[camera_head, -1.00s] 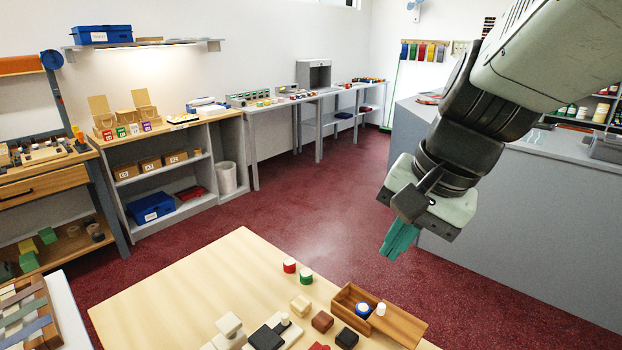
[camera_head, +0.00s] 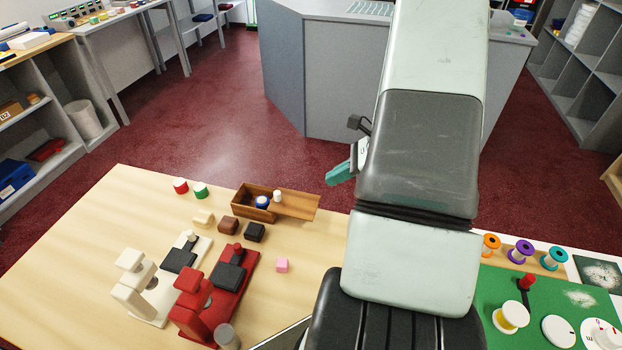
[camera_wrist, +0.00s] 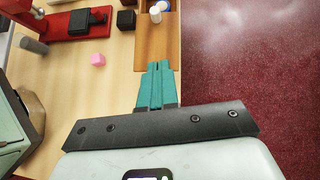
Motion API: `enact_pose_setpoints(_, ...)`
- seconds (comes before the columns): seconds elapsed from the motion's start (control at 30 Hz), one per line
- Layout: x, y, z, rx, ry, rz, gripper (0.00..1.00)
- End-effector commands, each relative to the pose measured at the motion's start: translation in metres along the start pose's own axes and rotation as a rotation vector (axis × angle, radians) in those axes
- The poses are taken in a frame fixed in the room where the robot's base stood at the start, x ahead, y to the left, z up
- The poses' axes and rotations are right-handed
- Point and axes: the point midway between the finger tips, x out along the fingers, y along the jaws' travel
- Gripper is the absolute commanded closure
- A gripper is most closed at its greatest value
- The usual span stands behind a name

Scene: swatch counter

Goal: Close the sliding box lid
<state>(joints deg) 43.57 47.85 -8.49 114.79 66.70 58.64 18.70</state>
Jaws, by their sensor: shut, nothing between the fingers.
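A small wooden box (camera_head: 240,206) stands near the far edge of the table, partly open. Its brown sliding lid (camera_head: 302,207) juts out to the right, with a white knob (camera_head: 277,196) near its left end. A blue and white round thing (camera_head: 262,202) shows in the open part. My gripper (camera_head: 338,174) has teal fingers, shut and empty, to the right of the lid. In the wrist view the closed fingertips (camera_wrist: 158,66) point at the lid's outer end (camera_wrist: 154,45); I cannot tell whether they touch. The knob also shows there (camera_wrist: 155,14).
Dark, brown and cream blocks (camera_head: 228,225) sit in front of the box, with a pink cube (camera_head: 282,265) nearer. A red stand (camera_head: 222,290) and a white stand (camera_head: 150,290) are at left. A green board (camera_head: 540,310) with spools lies right. Red floor lies beyond the table.

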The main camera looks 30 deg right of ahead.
Motion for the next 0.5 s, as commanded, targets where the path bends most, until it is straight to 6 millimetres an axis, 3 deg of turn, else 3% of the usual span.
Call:
enact_pose_setpoints(0.47,0.096,0.002,0.001,-0.003,0.000,0.007,1.00)
enact_pose_setpoints(0.5,0.100,0.001,0.008,-0.008,0.000,0.006,1.00)
